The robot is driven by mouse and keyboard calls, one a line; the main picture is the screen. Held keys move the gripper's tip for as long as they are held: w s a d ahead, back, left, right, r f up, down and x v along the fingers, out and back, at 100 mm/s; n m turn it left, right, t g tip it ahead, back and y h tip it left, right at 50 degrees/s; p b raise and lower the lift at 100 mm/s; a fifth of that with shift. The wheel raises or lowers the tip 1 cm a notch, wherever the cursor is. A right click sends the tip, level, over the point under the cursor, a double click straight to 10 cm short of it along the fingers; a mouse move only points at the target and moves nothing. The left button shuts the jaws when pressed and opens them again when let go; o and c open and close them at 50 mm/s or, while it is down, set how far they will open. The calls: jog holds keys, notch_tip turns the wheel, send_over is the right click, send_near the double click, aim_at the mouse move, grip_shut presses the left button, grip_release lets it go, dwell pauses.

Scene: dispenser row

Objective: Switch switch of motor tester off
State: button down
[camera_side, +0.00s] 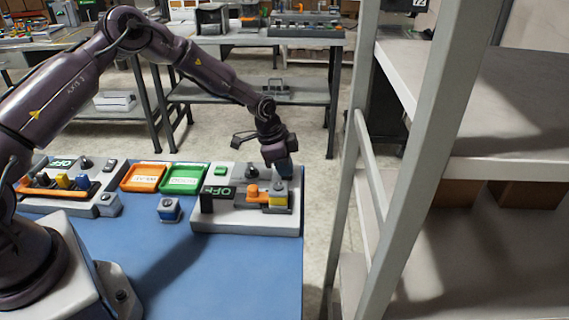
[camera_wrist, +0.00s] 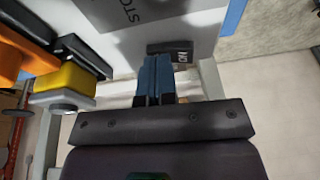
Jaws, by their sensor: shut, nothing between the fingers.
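The motor tester (camera_side: 246,221) is a white base at the right end of the blue table. It carries a small dark display (camera_side: 219,193) with green letters that look like OFF, and an orange and yellow motor (camera_side: 276,198), whose yellow part also shows in the wrist view (camera_wrist: 68,78). My gripper (camera_side: 283,171) is over the tester's back right corner, pointing down. In the wrist view its blue fingers (camera_wrist: 154,76) are together and empty. A dark switch (camera_wrist: 181,54) with pale lettering lies just beyond the fingertips, partly hidden by them. I cannot tell whether they touch it.
A green tray (camera_side: 184,178) and an orange tray (camera_side: 142,177) stand left of the tester. Another white station (camera_side: 104,204) with coloured parts is further left. A grey shelf post (camera_side: 424,130) rises to the right. The table's front (camera_side: 230,285) is clear.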

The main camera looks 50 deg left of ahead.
jog(key=shift+w+a, duration=0.1)
jog(key=shift+w, duration=0.05)
jog(key=shift+w+a+r, duration=0.15)
jog(key=shift+w+a, duration=0.3)
jog(key=shift+a, duration=0.05)
jog(key=shift+r, duration=0.1)
jog(key=shift+r, duration=0.3)
jog(key=s+d+v, duration=0.1)
jog(key=d+v, duration=0.1)
jog(key=v, duration=1.1)
jog(key=shift+d, duration=0.1)
